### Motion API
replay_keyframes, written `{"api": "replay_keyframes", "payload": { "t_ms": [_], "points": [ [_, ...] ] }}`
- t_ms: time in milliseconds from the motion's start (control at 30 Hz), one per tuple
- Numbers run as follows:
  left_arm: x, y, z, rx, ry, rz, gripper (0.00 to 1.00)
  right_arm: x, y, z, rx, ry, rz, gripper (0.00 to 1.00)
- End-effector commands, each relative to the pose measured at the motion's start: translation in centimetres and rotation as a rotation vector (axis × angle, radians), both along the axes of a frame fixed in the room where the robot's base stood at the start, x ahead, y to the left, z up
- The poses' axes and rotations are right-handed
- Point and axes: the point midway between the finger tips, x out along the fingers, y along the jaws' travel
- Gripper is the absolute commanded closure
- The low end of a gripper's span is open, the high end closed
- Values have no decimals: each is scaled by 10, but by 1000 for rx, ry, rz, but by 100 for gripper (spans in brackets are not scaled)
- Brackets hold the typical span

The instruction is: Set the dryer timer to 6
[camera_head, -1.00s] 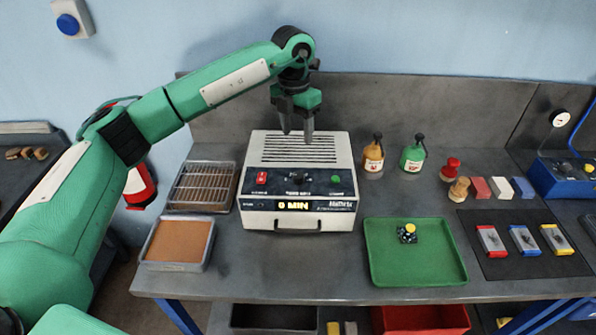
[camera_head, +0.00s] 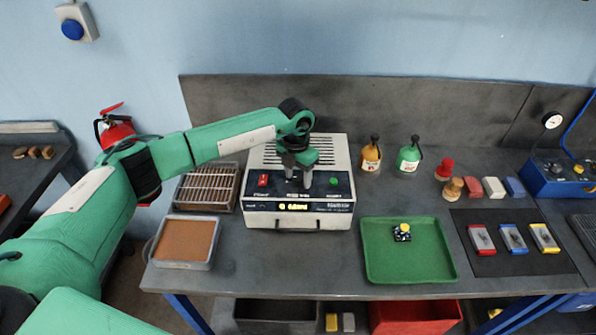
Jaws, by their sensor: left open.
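The dryer (camera_head: 340,150) is a cream box with a slotted top and a dark front panel, standing on the grey bench. Its panel has a red switch (camera_head: 263,181), a green button (camera_head: 334,181) and a lit yellow display (camera_head: 294,207) that is too blurred to read now. My left gripper (camera_head: 299,185) is open, pointing down over the middle of the panel. Its fingertips are at the place of the timer knob, which they hide; I cannot tell whether they touch it. My right gripper is not in view.
A wire rack (camera_head: 208,186) and a brown-filled tray (camera_head: 186,241) are left of the dryer. A green tray (camera_head: 410,270) with a small dark-and-yellow item is at its right. Two bottles (camera_head: 371,154) (camera_head: 410,155) stand behind that tray. Bench between dryer and green tray is clear.

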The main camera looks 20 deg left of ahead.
Motion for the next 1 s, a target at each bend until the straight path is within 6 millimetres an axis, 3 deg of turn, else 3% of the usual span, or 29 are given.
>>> {"api": "replay_keyframes", "payload": {
  "t_ms": [233, 467, 767, 1000],
  "points": [
    [0, 0, -1, 0, 0, 0, 51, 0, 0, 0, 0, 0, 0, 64],
    [0, 0, 0, -1, 0, 0, 94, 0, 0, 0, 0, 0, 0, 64],
    [1, 0, -2, -2, -2, -33, 94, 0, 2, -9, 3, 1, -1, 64],
    [1, 0, -6, -1, -4, -162, 94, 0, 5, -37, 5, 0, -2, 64]
  ]
}}
